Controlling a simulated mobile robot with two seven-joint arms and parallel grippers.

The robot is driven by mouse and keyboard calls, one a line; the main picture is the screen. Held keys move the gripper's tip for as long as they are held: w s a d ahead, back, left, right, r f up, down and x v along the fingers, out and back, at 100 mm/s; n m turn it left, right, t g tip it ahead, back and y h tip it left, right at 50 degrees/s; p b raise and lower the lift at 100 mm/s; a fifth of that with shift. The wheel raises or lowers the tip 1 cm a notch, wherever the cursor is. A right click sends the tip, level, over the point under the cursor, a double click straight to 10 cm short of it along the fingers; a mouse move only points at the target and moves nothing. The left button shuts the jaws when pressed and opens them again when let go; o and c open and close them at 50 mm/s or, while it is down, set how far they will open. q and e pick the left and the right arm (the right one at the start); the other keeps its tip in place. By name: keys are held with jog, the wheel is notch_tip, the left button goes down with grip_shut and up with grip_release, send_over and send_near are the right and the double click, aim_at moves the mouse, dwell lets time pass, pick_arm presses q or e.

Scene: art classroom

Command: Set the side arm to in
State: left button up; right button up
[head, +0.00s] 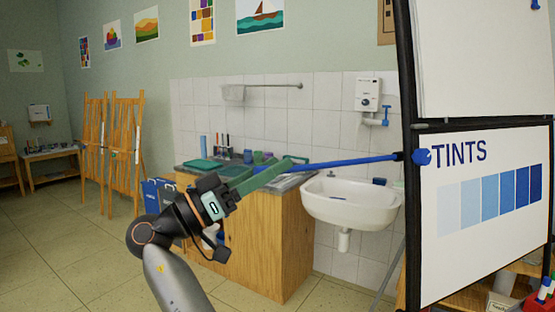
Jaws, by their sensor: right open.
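The side arm (350,161) is a thin blue rod on the black-framed board stand at the right. It sticks out to the left from a blue knob (422,157) at the frame's left upright and is close to level. My right gripper (297,165) has green fingers and is open at the rod's free left end. The fingers overlap the rod's tip in the picture; I cannot tell whether they touch it. My left gripper is not in view.
The stand holds white sheets, the lower one marked TINTS (489,215). A white sink (352,203) and a wooden cabinet (262,245) with art supplies stand behind the rod. Wooden easels (124,150) stand at the left. Tiled floor (65,240) is open at lower left.

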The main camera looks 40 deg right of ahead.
jog(key=shift+x, duration=0.85)
jog(key=shift+c, duration=0.2)
grip_shut()
dwell(0.6)
